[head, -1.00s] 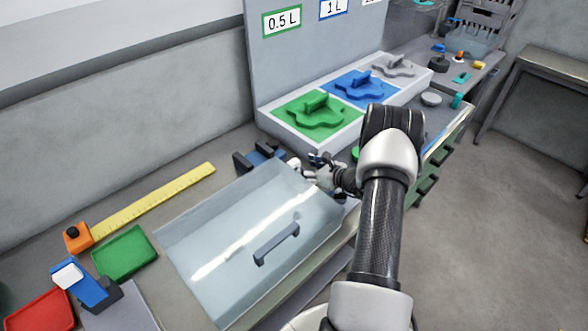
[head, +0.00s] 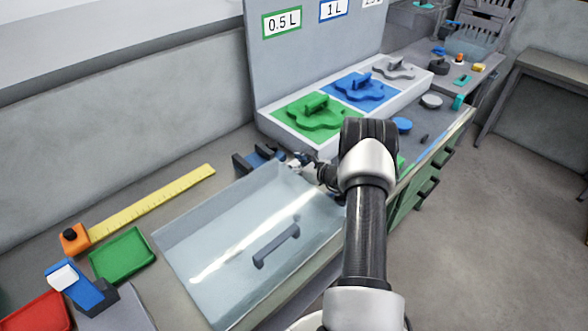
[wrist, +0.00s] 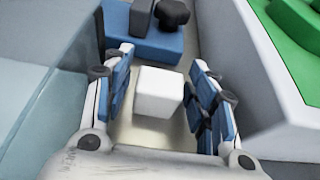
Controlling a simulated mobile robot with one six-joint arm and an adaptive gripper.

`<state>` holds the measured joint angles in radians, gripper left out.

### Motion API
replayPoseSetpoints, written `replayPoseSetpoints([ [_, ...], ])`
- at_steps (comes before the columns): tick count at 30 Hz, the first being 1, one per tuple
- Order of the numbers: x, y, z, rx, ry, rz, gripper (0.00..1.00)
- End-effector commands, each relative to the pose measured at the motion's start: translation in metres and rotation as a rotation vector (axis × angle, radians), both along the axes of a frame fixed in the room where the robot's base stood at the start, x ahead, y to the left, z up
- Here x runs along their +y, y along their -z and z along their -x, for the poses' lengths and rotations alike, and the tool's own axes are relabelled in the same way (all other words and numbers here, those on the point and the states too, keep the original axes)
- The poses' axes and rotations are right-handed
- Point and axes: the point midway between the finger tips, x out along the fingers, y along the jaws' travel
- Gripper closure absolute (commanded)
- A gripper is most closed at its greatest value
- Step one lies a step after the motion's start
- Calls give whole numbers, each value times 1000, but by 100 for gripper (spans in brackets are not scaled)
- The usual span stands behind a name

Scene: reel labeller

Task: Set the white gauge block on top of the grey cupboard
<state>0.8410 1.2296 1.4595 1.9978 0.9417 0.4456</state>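The white gauge block (wrist: 158,92) sits between the two fingers of my gripper (wrist: 163,100) in the wrist view. The fingers have blue pads and stand apart, with a gap on each side of the block. My gripper is open. In the head view my gripper (head: 303,166) is low behind the clear-lidded box, and I cannot make out the block for certain there. I cannot pick out a grey cupboard in either view.
The clear lid (head: 250,235) with its grey handle lies close in front of my gripper. A blue fixture (wrist: 145,40) stands just beyond the block. The white tray with the green shape (head: 318,115) rises at the right. A yellow ruler (head: 150,205) lies left.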

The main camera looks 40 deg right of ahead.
Motion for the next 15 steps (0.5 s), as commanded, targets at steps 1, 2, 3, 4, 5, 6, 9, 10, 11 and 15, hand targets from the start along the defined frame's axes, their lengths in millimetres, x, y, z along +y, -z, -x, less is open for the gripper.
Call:
replayPoseSetpoints([
  [1, 0, 0, 0, 0, 0, 0, 54],
  [2, 0, 0, 0, 0, 0, 0, 56],
  [3, 0, 0, 0, 0, 0, 0, 58],
  [4, 0, 0, 0, 0, 0, 0, 60],
  [5, 0, 0, 0, 0, 0, 0, 62],
  [6, 0, 0, 0, 0, 0, 0, 65],
  [9, 0, 0, 0, 0, 0, 0, 72],
  [10, 0, 0, 0, 0, 0, 0, 74],
  [11, 0, 0, 0, 0, 0, 0, 76],
  [15, 0, 0, 0, 0, 0, 0, 85],
])
